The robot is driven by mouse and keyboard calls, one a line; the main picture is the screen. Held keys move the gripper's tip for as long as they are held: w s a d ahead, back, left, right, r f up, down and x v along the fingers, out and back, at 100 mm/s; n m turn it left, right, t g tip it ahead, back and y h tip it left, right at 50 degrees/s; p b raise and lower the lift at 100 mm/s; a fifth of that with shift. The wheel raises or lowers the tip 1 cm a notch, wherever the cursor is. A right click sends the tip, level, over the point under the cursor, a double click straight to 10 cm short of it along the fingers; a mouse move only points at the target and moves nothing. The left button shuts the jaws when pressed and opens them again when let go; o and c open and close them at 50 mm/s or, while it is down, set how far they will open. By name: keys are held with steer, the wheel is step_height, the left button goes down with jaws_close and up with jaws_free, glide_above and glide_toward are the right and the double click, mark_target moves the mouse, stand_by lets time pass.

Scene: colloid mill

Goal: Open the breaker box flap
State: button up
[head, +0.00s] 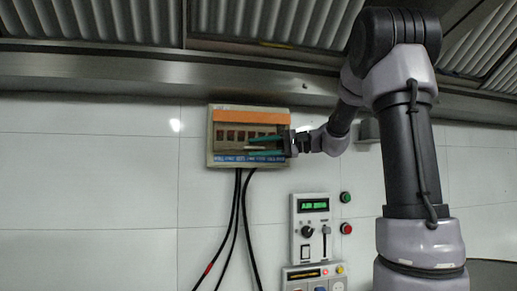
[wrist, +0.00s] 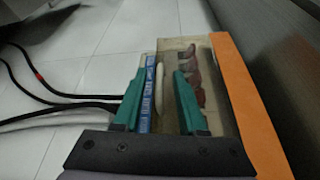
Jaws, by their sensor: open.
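The breaker box (head: 214,147) is mounted on the white tiled wall, with an orange strip (head: 240,117) along its top and a blue label strip along its bottom. Its clear flap (head: 226,147) covers a row of dark red switches and looks shut. My gripper (head: 250,145) is at the right half of the box front, with its green fingers pointing left. In the wrist view my gripper (wrist: 158,100) is open, its fingers apart on either side of a pale handle-like bar (wrist: 159,90) on the flap. I cannot tell whether either finger touches the bar.
Black cables (head: 239,205) hang below the box. A control panel (head: 311,228) with a green display is at the lower right, beside a green and a red button. A metal hood (head: 120,62) runs above the box. The wall left of the box is clear.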

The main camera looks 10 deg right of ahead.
jaws_close()
stand_by(1.4)
